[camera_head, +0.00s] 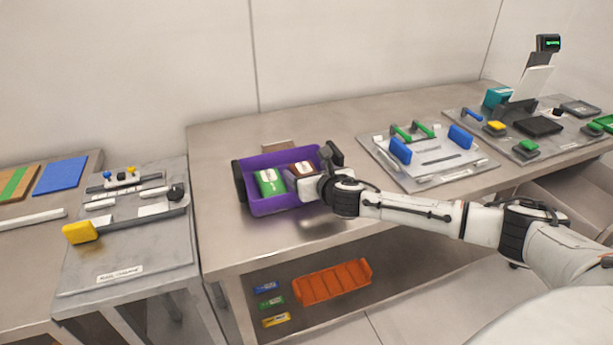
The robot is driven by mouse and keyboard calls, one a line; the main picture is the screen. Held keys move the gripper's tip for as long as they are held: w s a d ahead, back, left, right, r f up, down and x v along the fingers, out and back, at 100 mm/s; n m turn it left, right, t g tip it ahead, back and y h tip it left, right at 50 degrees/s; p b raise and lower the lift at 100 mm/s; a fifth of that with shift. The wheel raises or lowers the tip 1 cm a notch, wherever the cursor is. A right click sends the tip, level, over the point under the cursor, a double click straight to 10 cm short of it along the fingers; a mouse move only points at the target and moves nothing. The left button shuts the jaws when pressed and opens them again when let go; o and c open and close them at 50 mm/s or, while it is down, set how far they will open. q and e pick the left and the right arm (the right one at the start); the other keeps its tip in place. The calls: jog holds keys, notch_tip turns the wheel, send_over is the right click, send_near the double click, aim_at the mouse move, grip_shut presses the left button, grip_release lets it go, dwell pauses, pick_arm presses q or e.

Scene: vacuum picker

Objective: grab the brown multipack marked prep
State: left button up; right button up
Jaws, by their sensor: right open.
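A brown multipack (301,168) with a pale label lies in a purple bin (277,205) on the middle table. The print on its label is too small to read. A green pack (269,182) with a pale label lies to its left in the same bin. My right arm comes in from the right, and my right gripper (316,176) is at the bin's right side, close to the brown pack. The gripper is open; its fingers and part of the brown pack are hard to make out. My left gripper is out of view.
A fixture board with blue and green handles (428,172) stands to the right. A board with a yellow-handled lever (82,232) is on the left table. An orange tray (333,282) and several small packs are on the shelf below. The table's front left is clear.

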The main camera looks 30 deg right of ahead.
jog(key=shift+r, duration=0.1)
jog(key=c, duration=1.2)
